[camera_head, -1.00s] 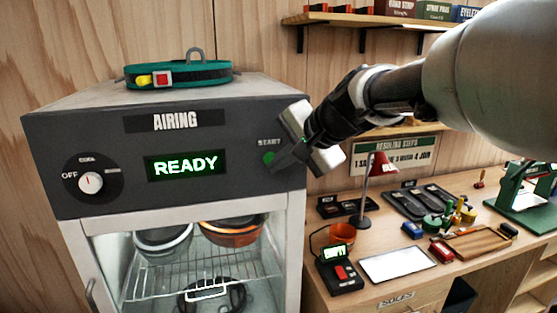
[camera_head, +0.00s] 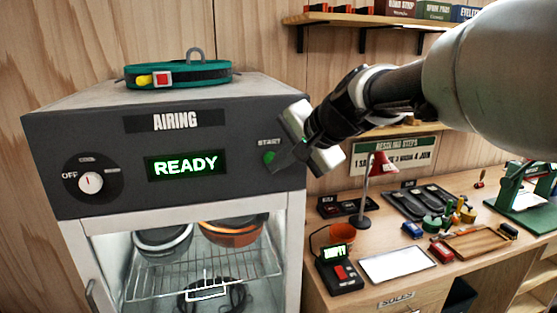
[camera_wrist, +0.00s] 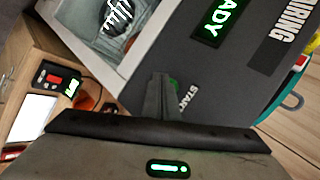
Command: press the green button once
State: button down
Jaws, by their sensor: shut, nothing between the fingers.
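The green button (camera_head: 269,157) sits under the word START at the right of the grey front panel of the airing cabinet (camera_head: 60,130). The cabinet's display (camera_head: 185,165) reads READY in green. My gripper (camera_head: 278,163) is shut and empty, its fingertips right at the button and partly in front of it. In the wrist view the closed fingertips (camera_wrist: 160,80) point at the panel beside the green button (camera_wrist: 174,84), which shows only in part. I cannot tell whether they touch it.
A dial (camera_head: 91,183) is at the panel's left. A green strap with a red buckle (camera_head: 178,75) lies on the cabinet top. Helmets sit inside on a rack. A workbench (camera_head: 400,285) with a lamp (camera_head: 375,175) and tools stands to the right.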

jog(key=shift+w, duration=0.1)
jog(key=shift+w+a, duration=0.15)
jog(key=shift+w, duration=0.15)
jog(key=shift+w+a, duration=0.1)
jog(key=shift+w, duration=0.3)
dwell(0.8)
jog(key=shift+s, duration=0.2)
jog(key=shift+s+d, duration=0.25)
jog(key=shift+s, duration=0.35)
jog(key=shift+b, duration=0.3)
jog(key=s+b, duration=0.1)
jog(key=s, duration=0.1)
jog(key=s+d, duration=0.1)
jog(key=s, duration=0.1)
jog(key=shift+s+d+b, duration=0.2)
jog(key=shift+s+b, duration=0.15)
jog(key=shift+s, duration=0.05)
